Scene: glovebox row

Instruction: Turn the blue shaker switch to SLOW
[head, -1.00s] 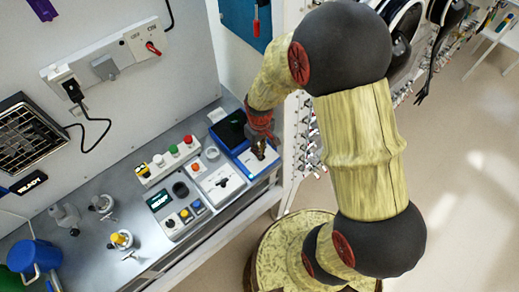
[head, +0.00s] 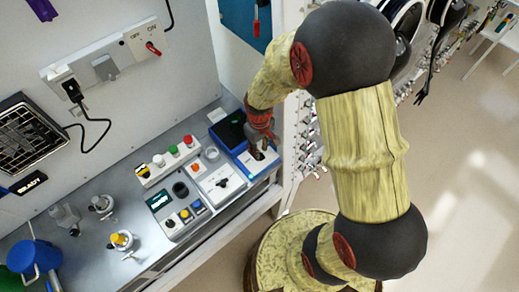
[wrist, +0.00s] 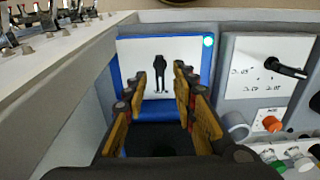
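The blue shaker (head: 240,151) stands at the right end of the bench and has a white front panel. In the wrist view, its blue edge (wrist: 123,72) frames the white panel (wrist: 135,52). A black lever switch (wrist: 159,72) stands on this panel, its wide end pointing up in the picture. Its position markings cannot be read. My gripper (wrist: 160,80) is open, its two yellowish fingers apart on the left and right of the lever, with a gap visible on each side.
A neighbouring white panel (wrist: 250,50) has a black knob (wrist: 285,68); an orange button (wrist: 271,124) sits below it. A grey wall (wrist: 70,75) runs close on the left. More controls (head: 185,215) lie along the bench.

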